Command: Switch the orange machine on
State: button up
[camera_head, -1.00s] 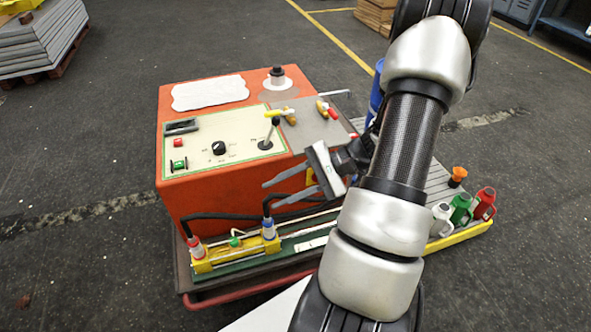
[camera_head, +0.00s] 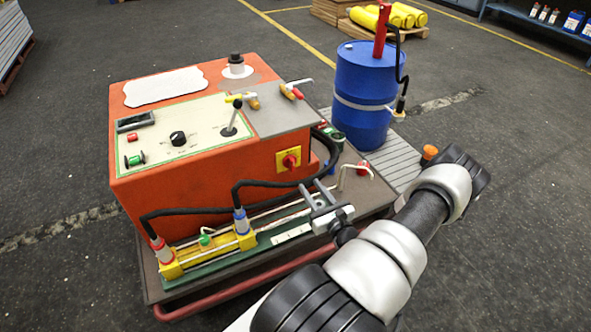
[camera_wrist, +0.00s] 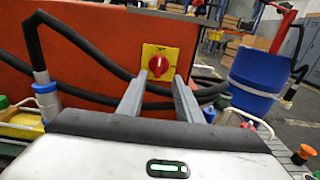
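The orange machine (camera_head: 200,125) stands on a dark cart in the head view. On its side is a yellow plate with a red rotary switch (camera_head: 290,161). In the wrist view the red switch (camera_wrist: 158,65) shows just beyond and between my fingers, its grip tilted slightly. My gripper (camera_head: 317,196) is in front of and below the switch, apart from it. Its two fingers (camera_wrist: 157,97) are spread with nothing between them. The top panel carries a green button (camera_head: 134,160), a red button (camera_head: 132,137), a black knob (camera_head: 178,138) and a lever (camera_head: 230,128).
Black hoses (camera_head: 262,184) run along the machine's side to a yellow hydraulic unit (camera_head: 205,252) near my gripper. A blue drum (camera_head: 362,95) with a red pump stands to the right. A thin bent metal rod (camera_head: 345,170) rises near my gripper.

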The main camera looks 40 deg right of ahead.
aim_at(294, 164)
jog(key=b+x, duration=0.2)
jog(key=x, duration=0.9)
jog(key=shift+w, duration=0.25)
grip_shut()
